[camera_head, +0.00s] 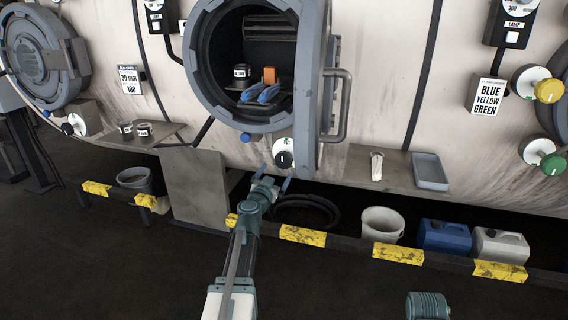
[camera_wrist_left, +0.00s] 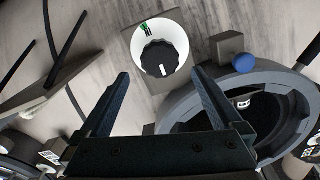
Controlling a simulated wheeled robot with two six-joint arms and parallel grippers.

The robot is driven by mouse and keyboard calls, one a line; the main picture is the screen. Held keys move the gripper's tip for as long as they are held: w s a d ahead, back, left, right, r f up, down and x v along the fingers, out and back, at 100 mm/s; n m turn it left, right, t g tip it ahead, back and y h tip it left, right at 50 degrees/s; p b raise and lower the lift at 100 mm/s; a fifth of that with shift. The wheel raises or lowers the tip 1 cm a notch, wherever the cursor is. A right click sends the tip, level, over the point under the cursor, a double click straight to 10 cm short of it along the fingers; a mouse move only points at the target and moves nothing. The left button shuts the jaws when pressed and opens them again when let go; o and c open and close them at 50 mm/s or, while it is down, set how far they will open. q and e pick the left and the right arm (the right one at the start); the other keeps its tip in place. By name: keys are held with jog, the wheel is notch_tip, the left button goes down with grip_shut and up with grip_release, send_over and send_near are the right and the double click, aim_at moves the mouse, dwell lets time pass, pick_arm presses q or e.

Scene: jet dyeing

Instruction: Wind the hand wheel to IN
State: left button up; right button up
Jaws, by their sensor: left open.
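A black round knob on a white dial, which looks like the hand wheel (camera_head: 284,160), sits on the machine just below the open round port. In the left wrist view the black wheel (camera_wrist_left: 164,57) has a white pointer line on the side facing my gripper. A small green mark (camera_wrist_left: 144,27) is on the dial's upper left there; I cannot read any lettering. My left gripper (camera_head: 275,175) is open and empty just below the wheel. In the left wrist view its fingers (camera_wrist_left: 160,74) stand either side of the wheel, apart from it. My right gripper is not in view.
The round port (camera_head: 203,60) with its door (camera_head: 308,80) and handle (camera_head: 345,105) is above. A blue ball (camera_head: 245,137) is beside the dial. Shelves (camera_head: 395,172) flank it. A low rail with yellow blocks (camera_head: 303,235), a bucket (camera_head: 382,225) and canisters (camera_head: 445,236) lie below.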

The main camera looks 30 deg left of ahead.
aim_at(282, 163)
pick_arm(q)
jog(key=x, duration=0.9)
jog(key=shift+d, duration=0.1)
jog(key=c, duration=1.2)
